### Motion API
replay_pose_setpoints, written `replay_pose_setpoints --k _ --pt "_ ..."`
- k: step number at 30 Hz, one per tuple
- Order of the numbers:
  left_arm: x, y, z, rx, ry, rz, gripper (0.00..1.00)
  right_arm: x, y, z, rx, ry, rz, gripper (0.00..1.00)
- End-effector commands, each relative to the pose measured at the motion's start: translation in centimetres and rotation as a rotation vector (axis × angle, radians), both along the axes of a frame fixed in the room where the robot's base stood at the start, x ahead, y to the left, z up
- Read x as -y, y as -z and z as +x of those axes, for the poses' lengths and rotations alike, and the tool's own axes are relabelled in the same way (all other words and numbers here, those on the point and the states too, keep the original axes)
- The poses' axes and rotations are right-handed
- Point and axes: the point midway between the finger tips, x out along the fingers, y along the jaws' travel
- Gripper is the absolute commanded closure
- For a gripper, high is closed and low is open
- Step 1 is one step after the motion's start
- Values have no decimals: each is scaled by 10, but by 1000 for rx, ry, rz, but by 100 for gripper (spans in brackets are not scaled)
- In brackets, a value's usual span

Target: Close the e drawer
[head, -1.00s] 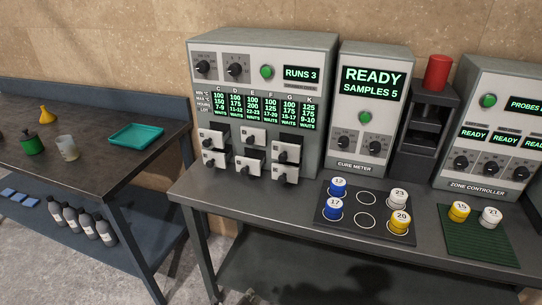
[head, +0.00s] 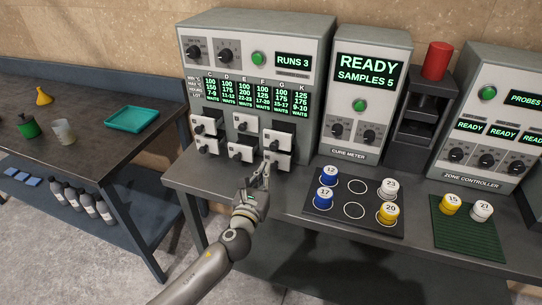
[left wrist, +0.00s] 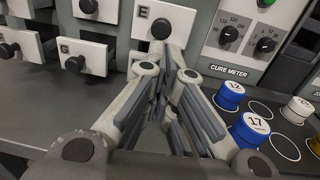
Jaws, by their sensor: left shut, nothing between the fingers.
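The E drawer (left wrist: 172,22) is a white panel with a black knob, labelled E in the left wrist view. Contact cannot be made out. My right gripper is not in view.
The G drawer (left wrist: 88,54) is just left of E. A dark sample tray (head: 330,213) with blue, white and yellow pots lies close on the right, beside the cure meter (head: 347,137). Bench space in front of the tray is narrow.

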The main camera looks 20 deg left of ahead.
Motion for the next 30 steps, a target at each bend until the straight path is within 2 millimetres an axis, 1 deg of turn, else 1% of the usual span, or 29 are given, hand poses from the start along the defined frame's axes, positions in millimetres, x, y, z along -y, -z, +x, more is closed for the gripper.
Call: replay_pose_setpoints --k 1,6,12,18,28,30 --pt "0 -2 11 1 -1 -2 100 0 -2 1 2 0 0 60" --pt "-1 -1 40 0 -2 -2 100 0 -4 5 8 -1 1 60" --pt "-2 -1 63 0 0 -2 100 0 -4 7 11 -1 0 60" --pt "-2 0 71 -1 0 -2 100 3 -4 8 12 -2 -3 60" --pt "-2 0 72 -1 0 -2 100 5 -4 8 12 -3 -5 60" --pt "-2 0 75 0 0 -2 100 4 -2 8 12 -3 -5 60"
